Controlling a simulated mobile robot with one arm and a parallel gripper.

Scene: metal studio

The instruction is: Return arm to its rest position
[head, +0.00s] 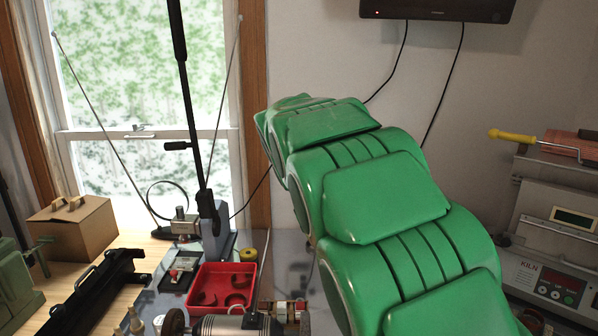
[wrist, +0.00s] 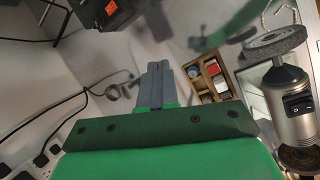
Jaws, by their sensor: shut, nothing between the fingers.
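My green arm rises through the middle of the head view and bends away toward the wall; the gripper at its end is hidden there. In the wrist view my gripper (wrist: 156,84) shows as two grey fingers side by side, shut with nothing between them. The fingers are apart from the surrounding objects as far as I can tell.
The workbench holds a red tray (head: 205,297), a grey lever tool (head: 217,232), a cardboard box (head: 70,229) and a motor (head: 235,325). A kiln (head: 535,265) stands at right. The wrist view shows a grinder (wrist: 291,99), a wooden organizer (wrist: 228,91) and loose cables (wrist: 86,95).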

